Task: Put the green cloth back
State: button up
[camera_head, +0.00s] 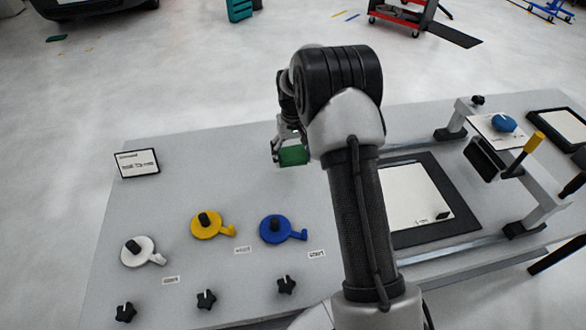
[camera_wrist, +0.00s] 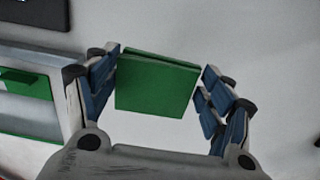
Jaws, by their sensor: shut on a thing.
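The green cloth (camera_head: 293,156) looks like a small folded block. My gripper (camera_head: 290,147) is shut on it, above the grey table (camera_head: 190,165) near its back edge. In the wrist view the cloth (camera_wrist: 155,84) sits between the two blue-padded fingers of my gripper (camera_wrist: 160,88). The left finger lies against the cloth, while the right one shows a slight gap from this angle. My arm hides part of the table behind it in the head view.
White (camera_head: 138,252), yellow (camera_head: 210,225) and blue (camera_head: 281,229) discs with black knobs lie at the left, with several black star knobs in front. A black-framed white panel (camera_head: 414,195) and a grey frame (camera_head: 540,205) occupy the right.

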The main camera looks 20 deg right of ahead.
aim_at(293, 173)
jog(key=shift+f+b, duration=0.6)
jog(key=shift+f, duration=1.75)
jog(key=shift+f, duration=0.1)
jog(key=o, duration=1)
